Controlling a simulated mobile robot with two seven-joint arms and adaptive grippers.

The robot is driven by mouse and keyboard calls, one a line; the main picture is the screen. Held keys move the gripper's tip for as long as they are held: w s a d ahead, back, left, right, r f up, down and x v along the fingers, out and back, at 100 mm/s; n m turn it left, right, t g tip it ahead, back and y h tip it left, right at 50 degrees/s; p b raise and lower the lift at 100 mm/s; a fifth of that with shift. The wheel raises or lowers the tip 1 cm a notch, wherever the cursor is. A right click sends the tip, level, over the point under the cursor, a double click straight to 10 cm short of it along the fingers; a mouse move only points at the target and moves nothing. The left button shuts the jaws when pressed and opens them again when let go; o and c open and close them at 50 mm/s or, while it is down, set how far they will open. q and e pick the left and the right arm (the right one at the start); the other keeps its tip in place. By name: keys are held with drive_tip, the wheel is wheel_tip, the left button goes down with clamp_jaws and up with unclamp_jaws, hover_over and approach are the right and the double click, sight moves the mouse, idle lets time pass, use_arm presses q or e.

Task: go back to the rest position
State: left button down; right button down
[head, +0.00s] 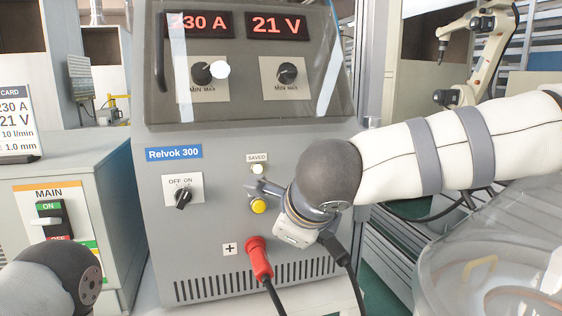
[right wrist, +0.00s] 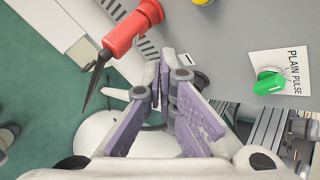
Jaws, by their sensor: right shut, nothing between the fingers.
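The grey welding machine labelled Relvok 300 (head: 215,225) fills the middle of the head view. Its displays read 230 A and 21 V. My right arm comes in from the right, and its gripper (head: 262,188) is in front of the machine's lower panel, close to the yellow button (head: 259,206) and below the SAVED lamp (head: 257,169). In the right wrist view my right gripper (right wrist: 165,62) is shut and empty; I cannot tell whether it touches the panel. Part of my left arm shows at the lower left of the head view, with its gripper out of view.
A red plug (head: 258,258) with a black cable sticks out of the panel; it also shows in the right wrist view (right wrist: 134,28). A MAIN switch box (head: 50,220) stands left. A clear dome (head: 500,250) is at the lower right. A green knob (right wrist: 269,82) shows beside the gripper.

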drive_tip(key=s+d+f+n+g, duration=0.1)
drive_tip(key=s+d+f+n, duration=0.3)
drive_tip(key=f, duration=0.6)
drive_tip(key=s+d+f+n+g+h, duration=0.15)
drive_tip(key=s+f+n, duration=0.35)
drive_tip(key=f, duration=0.5)
drive_tip(key=s+d+f+n+g, duration=0.1)
drive_tip(key=s+d+f+n, duration=0.3)
drive_tip(key=f, duration=0.6)
drive_tip(key=s+d+f+n+g, duration=0.2)
drive_tip(key=s+d+n, duration=0.1)
drive_tip(key=s, duration=0.6)
drive_tip(key=s+d+f+n+g, duration=0.2)
drive_tip(key=s+d+n, duration=0.1)
drive_tip(key=s, duration=0.6)
drive_tip(key=s+d+f+n+g, duration=0.2)
drive_tip(key=s+d, duration=0.3)
drive_tip(key=s, duration=0.4)
drive_tip(key=shift+d+f+n+g, duration=0.35)
drive_tip(key=shift+f+n, duration=0.15)
drive_tip(key=shift+f, duration=0.1)
drive_tip(key=shift+h, duration=0.25)
